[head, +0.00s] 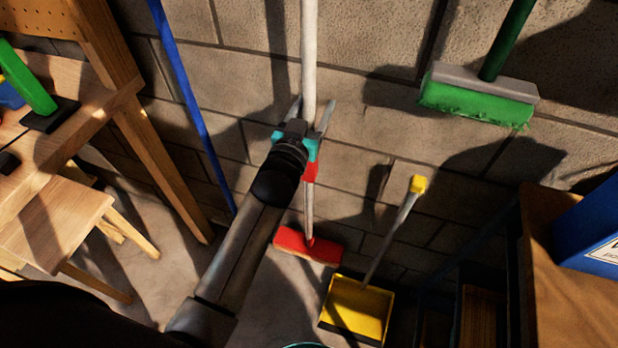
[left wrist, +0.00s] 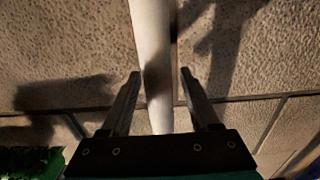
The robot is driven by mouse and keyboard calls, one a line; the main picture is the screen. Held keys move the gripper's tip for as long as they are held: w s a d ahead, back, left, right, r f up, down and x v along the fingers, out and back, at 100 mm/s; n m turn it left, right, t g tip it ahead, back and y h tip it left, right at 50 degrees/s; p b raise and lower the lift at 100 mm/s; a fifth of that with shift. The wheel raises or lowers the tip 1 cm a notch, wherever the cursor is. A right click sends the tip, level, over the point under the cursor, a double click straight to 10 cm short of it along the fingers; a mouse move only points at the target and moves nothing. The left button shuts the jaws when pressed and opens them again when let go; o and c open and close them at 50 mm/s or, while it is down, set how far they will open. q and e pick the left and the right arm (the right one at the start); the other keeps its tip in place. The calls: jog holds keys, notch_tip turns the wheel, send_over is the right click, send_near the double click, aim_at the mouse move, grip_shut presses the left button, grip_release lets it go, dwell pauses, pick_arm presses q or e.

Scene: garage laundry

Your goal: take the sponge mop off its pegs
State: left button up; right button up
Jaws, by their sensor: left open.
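The sponge mop hangs upright against the block wall, with a pale handle (head: 309,50) and a red head (head: 308,246) just above the floor. My left gripper (head: 312,106) is open, with its two fingers on either side of the handle. In the left wrist view the handle (left wrist: 152,50) runs between the open fingertips (left wrist: 160,73), with a visible gap to the right finger. I cannot tell whether either finger touches it. My gripper and forearm hide part of the handle. I cannot make out the pegs. My right gripper is not in view.
A green broom (head: 478,98) hangs on the wall at right. A yellow dustpan (head: 357,308) with an upright handle stands right of the mop head. A blue pole (head: 190,100) leans at left, beside a wooden workbench (head: 125,90). A blue box (head: 590,235) sits at far right.

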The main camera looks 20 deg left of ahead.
pick_arm(q)
grip_shut()
dwell(0.6)
dwell(0.7)
jog(key=shift+w+r, duration=0.1)
